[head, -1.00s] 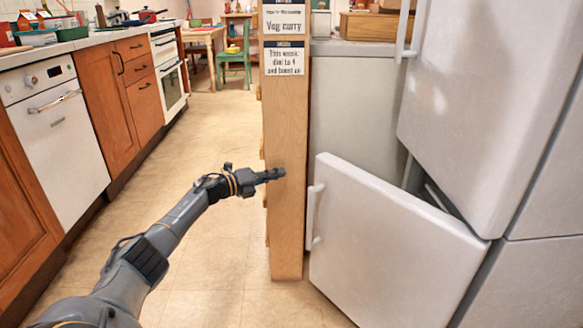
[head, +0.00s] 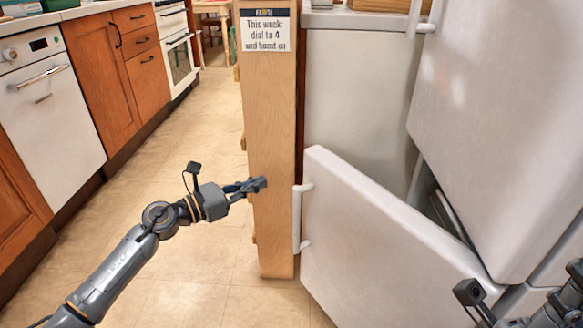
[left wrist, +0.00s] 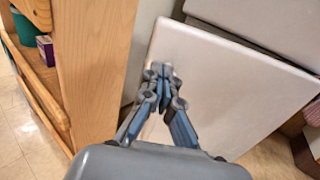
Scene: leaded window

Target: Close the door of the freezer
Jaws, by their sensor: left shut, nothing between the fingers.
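The freezer door (head: 375,250) is the lower white door at the right of the head view. It stands open, swung out from the cabinet, with a dark gap behind its upper edge. Its white handle (head: 299,218) is on its left edge. The door also shows in the left wrist view (left wrist: 220,85), beyond the fingers. My left gripper (head: 262,184) is shut and empty, left of the handle and in front of the wooden panel in the head view. Whether it touches anything is unclear. Part of my right arm shows at the lower right; its fingers are out of frame.
The upper white door (head: 490,120) is above the freezer door. A wooden shelf end panel (head: 270,120) with a paper sign (head: 265,31) stands left of the freezer door. Wooden cabinets (head: 105,70) line the left. The tiled floor between is clear.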

